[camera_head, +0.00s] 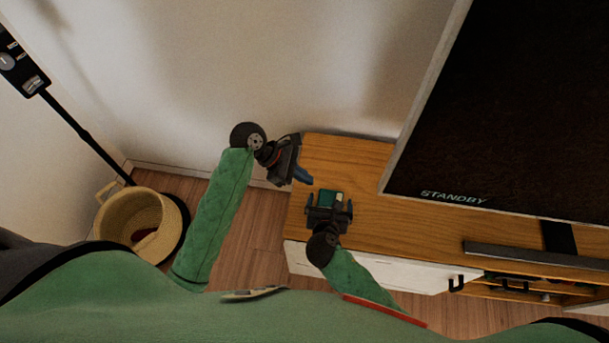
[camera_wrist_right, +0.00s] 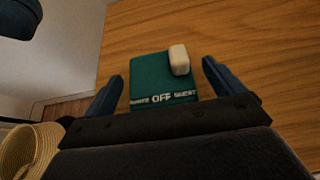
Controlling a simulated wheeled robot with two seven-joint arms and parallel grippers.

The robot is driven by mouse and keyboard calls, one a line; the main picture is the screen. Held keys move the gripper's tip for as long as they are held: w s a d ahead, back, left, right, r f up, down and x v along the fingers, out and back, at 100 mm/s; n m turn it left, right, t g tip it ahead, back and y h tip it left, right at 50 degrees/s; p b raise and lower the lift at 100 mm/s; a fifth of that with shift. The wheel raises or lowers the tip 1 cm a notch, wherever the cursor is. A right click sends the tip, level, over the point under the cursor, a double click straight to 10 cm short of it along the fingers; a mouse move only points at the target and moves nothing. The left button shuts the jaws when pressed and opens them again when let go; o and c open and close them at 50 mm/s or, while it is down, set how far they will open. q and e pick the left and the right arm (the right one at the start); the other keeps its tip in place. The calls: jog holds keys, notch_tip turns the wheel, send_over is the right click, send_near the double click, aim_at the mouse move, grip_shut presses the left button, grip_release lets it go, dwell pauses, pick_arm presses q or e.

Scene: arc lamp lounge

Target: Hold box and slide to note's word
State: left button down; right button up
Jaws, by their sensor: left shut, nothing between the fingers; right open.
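A small teal box (camera_head: 331,198) lies on the wooden cabinet top near its left end. In the right wrist view the box (camera_wrist_right: 150,70) has a cream slider knob (camera_wrist_right: 179,59) toward its right side. White lettering along its near edge reads OFF in the middle; the words on either side are too blurred to read surely. My right gripper (camera_wrist_right: 163,75) is open, its fingers to either side of the box, apart from it. My left gripper (camera_head: 303,177) is shut and empty, just beyond the box at the cabinet's left end. I cannot make out a note.
A large dark screen (camera_head: 500,110) showing STANDBY stands on the cabinet (camera_head: 400,222) to the right, with a dark bar (camera_head: 530,255) before it. A woven basket (camera_head: 130,222) and a black pole (camera_head: 75,125) stand left. Bare wood lies right of the box.

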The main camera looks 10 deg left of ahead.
jog(key=v, duration=1)
jog(key=shift+s+r, duration=0.2)
jog(key=shift+s, duration=0.2)
